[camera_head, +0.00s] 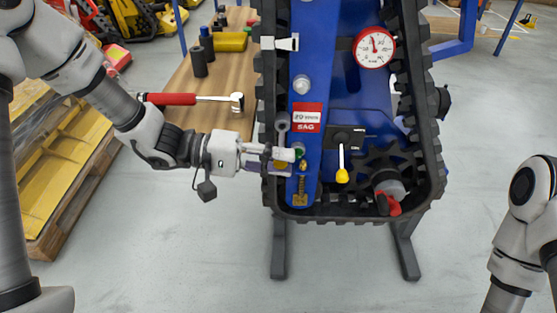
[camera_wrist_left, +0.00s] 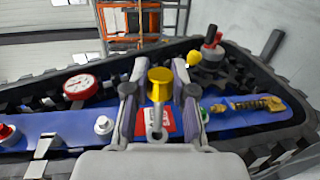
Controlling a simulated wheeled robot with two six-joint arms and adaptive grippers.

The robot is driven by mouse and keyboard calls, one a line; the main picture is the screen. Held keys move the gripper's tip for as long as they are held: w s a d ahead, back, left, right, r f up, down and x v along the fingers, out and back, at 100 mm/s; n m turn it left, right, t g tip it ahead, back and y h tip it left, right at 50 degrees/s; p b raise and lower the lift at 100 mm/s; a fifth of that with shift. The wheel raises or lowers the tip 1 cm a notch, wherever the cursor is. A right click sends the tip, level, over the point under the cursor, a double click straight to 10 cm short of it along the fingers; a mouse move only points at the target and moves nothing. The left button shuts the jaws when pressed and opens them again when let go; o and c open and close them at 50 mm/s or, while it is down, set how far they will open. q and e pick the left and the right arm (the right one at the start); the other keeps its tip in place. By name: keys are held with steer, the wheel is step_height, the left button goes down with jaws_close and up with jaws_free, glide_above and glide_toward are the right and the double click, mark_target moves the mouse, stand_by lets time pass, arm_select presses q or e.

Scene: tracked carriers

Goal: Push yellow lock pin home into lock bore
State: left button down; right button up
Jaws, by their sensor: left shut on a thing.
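My left gripper (camera_head: 280,157) reaches in from the left to the front of the blue carrier frame (camera_head: 314,60). In the left wrist view its two fingers (camera_wrist_left: 160,92) are shut on the yellow lock pin (camera_wrist_left: 160,84), which has a wide yellow head and a grey shank with a ring. A little of its yellow also shows below the fingers in the head view (camera_head: 281,165). The fingers hide part of the frame behind them. I cannot make out the lock bore or whether the pin touches it. My right gripper is out of view.
A red-white SAG label (camera_head: 307,118), a green part (camera_head: 299,153) and a brass spring screw (camera_head: 300,190) are close by. A yellow-tipped lever (camera_head: 342,174) and red dial gauge (camera_head: 374,47) sit to the right. Black track (camera_head: 440,150) surrounds the frame. A wooden bench (camera_head: 205,100) stands left.

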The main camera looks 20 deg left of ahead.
mark_target(280, 132)
arm_select(q)
steer(key=shift+f, duration=0.1)
steer(key=shift+b, duration=0.35)
steer(key=shift+w+a, duration=0.25)
steer(key=shift+w, duration=0.7)
steer(key=shift+w+a, duration=0.3)
steer(key=shift+w, duration=0.65)
steer(key=shift+w+a, duration=0.25)
steer(key=shift+w, duration=0.7)
steer(key=shift+w+a, duration=0.1)
steer(key=shift+w, duration=0.2)
steer(key=shift+w+a+b, duration=0.15)
steer(key=shift+w+b, duration=0.05)
steer(key=shift+w, duration=0.3)
steer(key=shift+w+a+b, duration=0.15)
steer(key=shift+w, duration=0.35)
steer(key=shift+s, duration=0.15)
steer(key=shift+s+d, duration=0.1)
steer(key=shift+s+d+b, duration=0.35)
steer(key=shift+s+b, duration=0.15)
steer(key=shift+s, duration=0.65)
steer(key=shift+s+d+b, duration=0.3)
steer(key=shift+s+b, duration=0.2)
steer(key=shift+s, duration=0.7)
steer(key=shift+s+d+b, duration=0.35)
steer(key=shift+s+b, duration=0.15)
steer(key=shift+s, duration=0.65)
